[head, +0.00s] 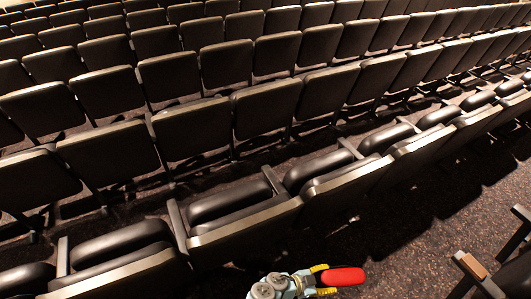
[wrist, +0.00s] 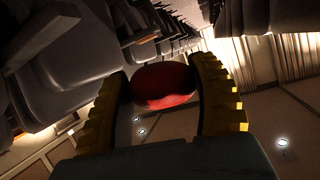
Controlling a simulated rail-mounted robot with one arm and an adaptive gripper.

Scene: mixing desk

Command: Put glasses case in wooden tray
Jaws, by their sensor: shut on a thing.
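The glasses case (head: 343,277) is a red, rounded, elongated thing at the bottom of the head view. It also shows in the wrist view (wrist: 165,86), between the two yellow-padded fingers. My gripper (head: 322,279) is shut on it at its left end in the head view. The case is held up in the air, and its other end sticks out to the right. The fingers hide part of it. In the wrist view, my gripper (wrist: 160,75) has a finger on each side of the case. The wooden tray is not in view.
Rows of dark folding seats (head: 200,143) fill most of the head view. A dark speckled floor (head: 430,220) lies open at the right, with armrests (head: 475,268) at the lower right edge. No desk shows. The wrist view shows seats, curtains (wrist: 235,58) and ceiling lights.

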